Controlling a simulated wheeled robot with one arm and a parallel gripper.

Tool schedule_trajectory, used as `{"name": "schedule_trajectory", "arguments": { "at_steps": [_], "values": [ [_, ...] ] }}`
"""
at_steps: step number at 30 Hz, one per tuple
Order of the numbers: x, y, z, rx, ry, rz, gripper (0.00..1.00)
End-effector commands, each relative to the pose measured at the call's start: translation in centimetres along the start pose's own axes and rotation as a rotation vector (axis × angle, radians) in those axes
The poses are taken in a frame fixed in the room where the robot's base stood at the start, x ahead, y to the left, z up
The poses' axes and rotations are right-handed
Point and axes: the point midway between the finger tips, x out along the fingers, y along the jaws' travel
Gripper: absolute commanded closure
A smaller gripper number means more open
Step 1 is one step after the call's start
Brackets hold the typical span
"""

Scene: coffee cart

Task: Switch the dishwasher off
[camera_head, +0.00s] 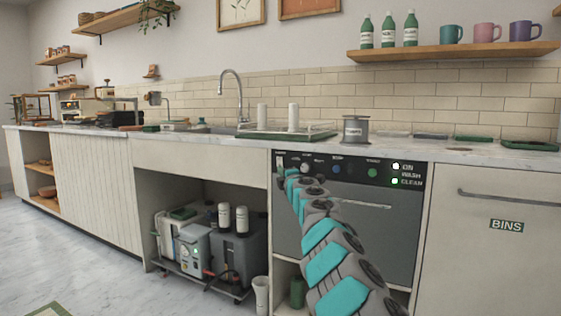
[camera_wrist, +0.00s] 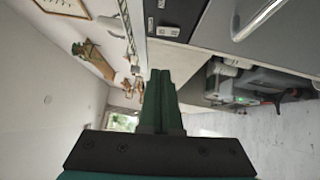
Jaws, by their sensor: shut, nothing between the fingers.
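The dishwasher (camera_head: 392,232) stands under the counter, a grey front with a bar handle and a dark control panel (camera_head: 348,168) on top. In the wrist view, turned sideways, part of the panel (camera_wrist: 172,12) shows at the top with small pale-marked controls (camera_wrist: 166,31). My gripper (camera_wrist: 160,74) is shut and empty, its green fingers pointing along the panel's left end, apparently apart from it. My arm hides part of the dishwasher's left side.
An open bay (camera_head: 180,192) with machines on a low trolley lies left. A BINS cabinet (camera_head: 490,255) stands right. The floor at left is clear.

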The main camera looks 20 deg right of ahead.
Motion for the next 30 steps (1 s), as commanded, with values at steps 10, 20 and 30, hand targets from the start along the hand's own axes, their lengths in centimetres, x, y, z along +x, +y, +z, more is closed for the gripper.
{"name": "schedule_trajectory", "arguments": {
  "at_steps": [10, 20, 30],
  "values": [
    [2.0, 0.4, 0.0, 0.005, 0.001, 0.003, 1.0],
    [4.1, 0.5, -0.1, 0.004, 0.001, 0.004, 1.0],
    [6.7, 0.4, -0.1, 0.006, 0.001, 0.002, 1.0]
  ]
}}
